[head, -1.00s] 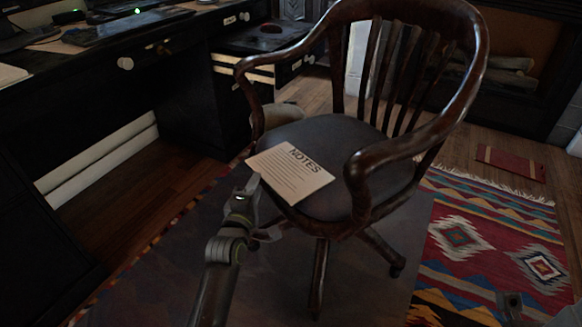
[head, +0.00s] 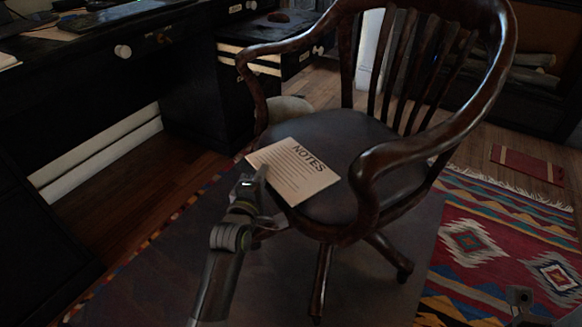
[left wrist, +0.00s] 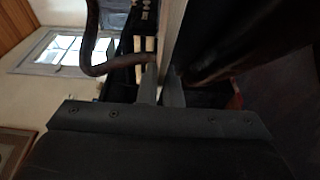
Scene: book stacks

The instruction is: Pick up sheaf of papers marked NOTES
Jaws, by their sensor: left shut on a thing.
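The sheaf of papers marked NOTES (head: 295,171) lies on the dark seat of the wooden armchair, its near left edge at the seat's front. My left gripper (head: 256,172) is at that near left edge, shut on the sheaf. In the left wrist view the two fingers (left wrist: 160,85) close on the thin pale edge of the sheaf (left wrist: 171,32). The fingertips are partly hidden in the head view. A small part of my right arm shows at the bottom right corner of the head view; its jaws cannot be made out.
The chair (head: 395,190) has curved arms on both sides of the seat and a slatted back. A dark desk (head: 100,85) stands at the left. A patterned rug (head: 490,255) lies at the right, with a flat red thing (head: 527,165) beyond it.

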